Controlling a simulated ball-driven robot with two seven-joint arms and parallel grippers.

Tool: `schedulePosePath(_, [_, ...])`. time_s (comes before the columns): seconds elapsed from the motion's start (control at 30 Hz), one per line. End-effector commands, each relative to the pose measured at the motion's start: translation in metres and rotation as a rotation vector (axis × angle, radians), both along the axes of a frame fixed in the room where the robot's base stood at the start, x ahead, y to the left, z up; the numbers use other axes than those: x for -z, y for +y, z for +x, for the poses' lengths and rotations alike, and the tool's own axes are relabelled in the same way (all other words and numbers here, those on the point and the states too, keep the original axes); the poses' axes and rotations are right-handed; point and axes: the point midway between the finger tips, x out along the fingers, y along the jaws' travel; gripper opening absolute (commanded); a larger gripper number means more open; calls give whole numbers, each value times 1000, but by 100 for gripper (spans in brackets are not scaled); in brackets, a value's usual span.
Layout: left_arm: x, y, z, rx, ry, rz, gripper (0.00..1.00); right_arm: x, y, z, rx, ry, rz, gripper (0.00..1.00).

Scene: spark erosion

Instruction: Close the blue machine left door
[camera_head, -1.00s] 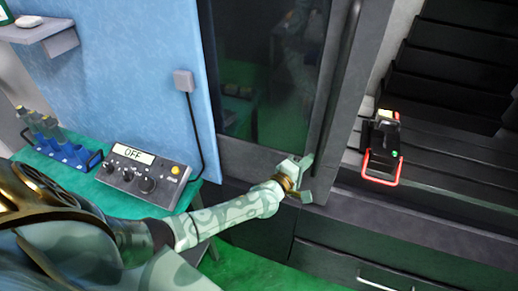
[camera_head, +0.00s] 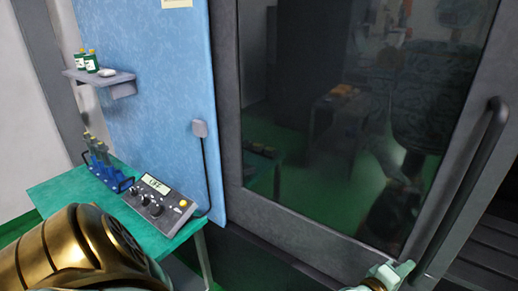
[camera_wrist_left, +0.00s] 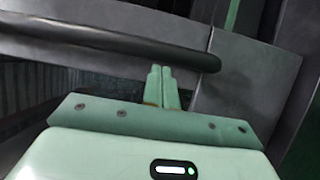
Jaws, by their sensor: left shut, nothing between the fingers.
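The machine's left door (camera_head: 228,100) is a dark grey frame around a large dark glass pane. A black bar handle (camera_head: 470,185) runs along its right edge; it also crosses the left wrist view (camera_wrist_left: 110,42). To the right of the door a dark gap shows, so it stands at least partly open. My left gripper (camera_head: 405,270) is at the bottom of the head view, near the handle's lower end and in front of the frame. In the left wrist view its fingers (camera_wrist_left: 162,85) are together and empty, their tips close to the handle; I cannot tell whether they touch it.
A blue panel (camera_head: 155,90) with a grey shelf (camera_head: 100,76) is left of the door. A green table (camera_head: 60,195) below it holds a control box (camera_head: 155,200) and a blue rack (camera_head: 105,165). Dark ribbed surfaces (camera_head: 490,255) lie right of the door.

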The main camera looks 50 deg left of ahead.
Motion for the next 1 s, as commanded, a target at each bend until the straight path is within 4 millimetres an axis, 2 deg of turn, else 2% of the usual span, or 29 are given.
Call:
schedulePosePath(0.1, [2,-13,4,-4,1,-1,0,3,4,0,-1,0,6,36])
schedulePosePath(0.3, [2,-24,7,-6,2,-1,0,4,6,0,-1,0,7,36])
schedulePosePath(1.0, [2,-29,7,0,3,1,0,4,-4,-1,1,2,-5,36])
